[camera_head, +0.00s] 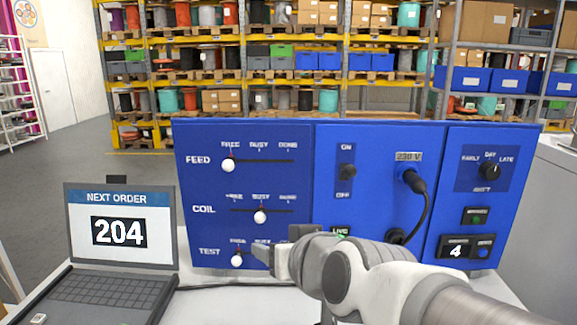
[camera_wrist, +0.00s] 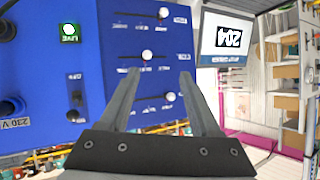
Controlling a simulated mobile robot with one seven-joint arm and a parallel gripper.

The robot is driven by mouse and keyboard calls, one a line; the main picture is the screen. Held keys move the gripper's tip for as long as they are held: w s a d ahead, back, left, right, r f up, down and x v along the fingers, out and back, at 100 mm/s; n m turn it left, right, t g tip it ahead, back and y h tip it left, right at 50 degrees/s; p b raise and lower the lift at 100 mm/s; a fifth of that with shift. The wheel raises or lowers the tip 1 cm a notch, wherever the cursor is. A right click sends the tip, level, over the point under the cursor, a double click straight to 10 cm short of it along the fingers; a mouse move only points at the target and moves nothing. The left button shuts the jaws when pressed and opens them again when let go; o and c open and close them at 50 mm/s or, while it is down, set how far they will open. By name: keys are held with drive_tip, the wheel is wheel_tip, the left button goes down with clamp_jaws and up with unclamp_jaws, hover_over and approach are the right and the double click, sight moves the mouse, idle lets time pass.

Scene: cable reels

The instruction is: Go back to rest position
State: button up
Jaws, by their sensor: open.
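My gripper (camera_head: 272,255) is in front of the lower left part of the blue control panel (camera_head: 330,180), near the TEST slider (camera_head: 237,261). In the wrist view my gripper (camera_wrist: 152,82) has its two fingers apart with nothing between them. The FEED slider knob (camera_head: 228,166) stands at FREE, and the COIL slider knob (camera_head: 260,217) stands at BUSY. The TEST knob is at the left end of its slot, under FREE. My gripper and arm hide the right part of the TEST slot and some of the panel's lower middle.
A laptop (camera_head: 122,230) showing NEXT ORDER 204 stands left of the panel on the white table (camera_head: 230,305). A black cable (camera_head: 425,215) is plugged into the 230 V socket. A dial (camera_head: 490,171) points near DAY. Shelves with reels and boxes stand behind.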

drive_tip(key=s+d+f+m+g+h, duration=0.1)
drive_tip(key=s+d+f+g+h, duration=0.1)
drive_tip(key=s+d, duration=0.4)
drive_tip(key=s+d+f+m+g+h, duration=0.1)
drive_tip(key=s+d+f+g+h, duration=0.2)
drive_tip(key=d, duration=0.6)
drive_tip(key=s+f, duration=0.2)
drive_tip(key=s, duration=0.1)
drive_tip(key=shift+s+d+m+g, duration=0.2)
drive_tip(key=shift+d+m+g, duration=0.1)
drive_tip(key=shift+g, duration=0.1)
